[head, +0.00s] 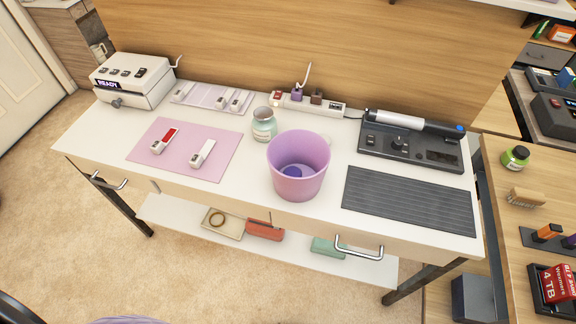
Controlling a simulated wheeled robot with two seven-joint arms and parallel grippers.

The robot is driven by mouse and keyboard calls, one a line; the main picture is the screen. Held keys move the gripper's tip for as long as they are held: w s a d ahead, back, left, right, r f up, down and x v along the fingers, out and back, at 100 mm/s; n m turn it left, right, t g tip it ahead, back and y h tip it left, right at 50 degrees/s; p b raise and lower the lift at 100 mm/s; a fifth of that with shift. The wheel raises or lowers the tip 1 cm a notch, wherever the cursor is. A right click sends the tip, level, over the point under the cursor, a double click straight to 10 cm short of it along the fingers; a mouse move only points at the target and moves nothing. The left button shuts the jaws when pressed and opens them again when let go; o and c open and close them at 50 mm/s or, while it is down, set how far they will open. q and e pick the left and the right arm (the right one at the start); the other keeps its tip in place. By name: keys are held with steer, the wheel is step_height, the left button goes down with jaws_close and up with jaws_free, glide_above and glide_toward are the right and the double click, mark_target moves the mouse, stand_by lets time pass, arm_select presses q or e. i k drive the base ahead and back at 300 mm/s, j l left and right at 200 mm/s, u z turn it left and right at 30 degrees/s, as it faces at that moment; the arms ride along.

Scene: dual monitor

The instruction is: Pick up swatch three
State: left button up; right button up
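A white piece with a red face (166,139) and a plain white piece (203,153) lie apart on the pink mat (188,172) at the left of the white desk. Several similar small white pieces lie on a lilac tray (208,92) behind the mat. These look like swatches, but I can read no number on any, so I cannot tell which is swatch three. Neither of my grippers is in view.
A pink bucket (297,180) with something blue inside stands mid-desk, beside a pale green jar (264,124). A white "READY" box (133,82) is back left. A power strip (322,105), dark device (410,142) and grey ribbed mat (408,202) occupy the right.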

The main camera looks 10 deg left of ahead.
mark_target(196, 161)
steer(key=u, duration=1.2)
